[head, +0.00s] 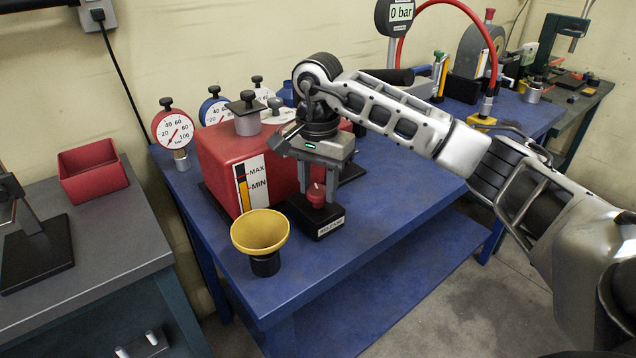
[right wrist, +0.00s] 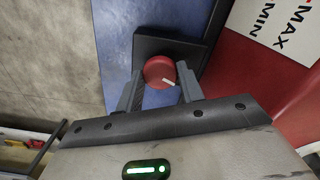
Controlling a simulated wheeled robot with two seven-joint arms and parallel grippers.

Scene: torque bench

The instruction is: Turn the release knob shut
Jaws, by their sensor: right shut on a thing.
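The release knob (head: 316,194) is red with a pale mark on it and sits on a black labelled block (head: 318,219) at the front of the red tank (head: 218,165). My right gripper (head: 317,197) reaches down from above with its fingers on either side of the knob, shut on it. In the right wrist view the knob (right wrist: 160,72) lies between the two fingertips (right wrist: 160,90), its pale mark toward the lower right. The left gripper is not in view.
A yellow funnel (head: 260,232) stands close to the left of the knob block. Round gauges (head: 173,130) stand behind the tank. The blue bench top (head: 400,195) is clear to the right of the knob. A red bin (head: 93,172) sits on the grey bench at left.

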